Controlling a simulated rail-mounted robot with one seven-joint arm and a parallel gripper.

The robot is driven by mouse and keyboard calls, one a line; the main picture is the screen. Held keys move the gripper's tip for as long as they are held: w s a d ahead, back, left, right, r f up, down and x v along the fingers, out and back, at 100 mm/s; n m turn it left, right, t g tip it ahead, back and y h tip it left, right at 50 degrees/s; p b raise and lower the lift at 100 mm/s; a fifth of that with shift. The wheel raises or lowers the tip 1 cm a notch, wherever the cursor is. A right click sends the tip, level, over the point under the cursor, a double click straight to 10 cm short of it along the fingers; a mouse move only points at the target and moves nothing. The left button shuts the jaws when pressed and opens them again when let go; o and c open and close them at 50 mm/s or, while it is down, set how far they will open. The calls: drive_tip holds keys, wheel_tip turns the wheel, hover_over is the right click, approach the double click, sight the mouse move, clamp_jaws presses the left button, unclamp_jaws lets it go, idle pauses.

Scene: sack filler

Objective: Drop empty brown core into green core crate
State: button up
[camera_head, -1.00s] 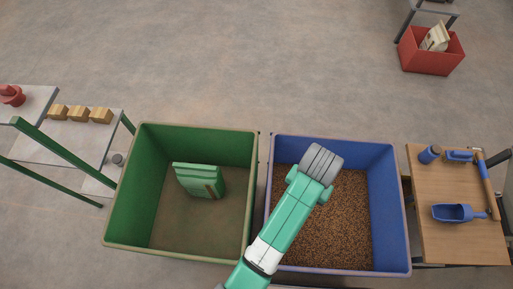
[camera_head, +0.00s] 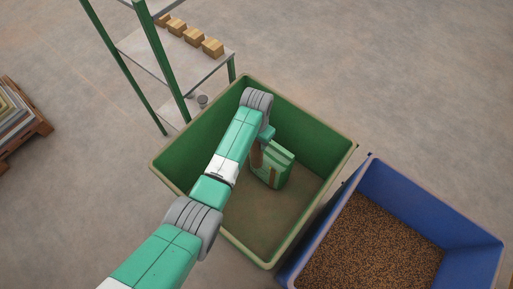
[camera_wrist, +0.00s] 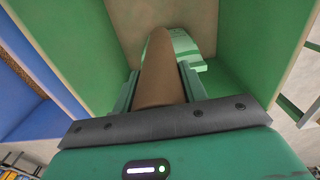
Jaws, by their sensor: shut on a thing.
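The brown core (camera_wrist: 162,72) is a plain brown cylinder between the two fingers of my gripper (camera_wrist: 160,88) in the wrist view. My gripper is shut on it, and the core points away from the palm into the green crate. In the head view a brown strip of the core (camera_head: 257,156) shows below my wrist. The green core crate (camera_head: 325,165) is a large open box, and my gripper is over its inside. A green-and-white block (camera_head: 278,166) stands in the crate close to the core; I cannot tell whether they touch.
A blue bin (camera_head: 440,222) of brown granules stands right of the green crate. A green-framed shelf (camera_head: 165,62) with several small boxes (camera_head: 193,38) stands behind it on the left. A pallet (camera_head: 22,115) lies at far left. Open floor shows behind the crate.

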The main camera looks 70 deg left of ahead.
drive_tip(key=f+b, duration=0.6)
drive_tip(key=shift+s+a+f, duration=0.25)
drive_tip(key=shift+a+f, duration=0.05)
drive_tip(key=shift+r, duration=0.15)
drive_tip(key=o, duration=1.3)
wheel_tip(320, 180, up, 8)
drive_tip(key=p, duration=0.1)
drive_tip(key=shift+p, duration=0.3)
drive_tip(key=shift+w, duration=0.1)
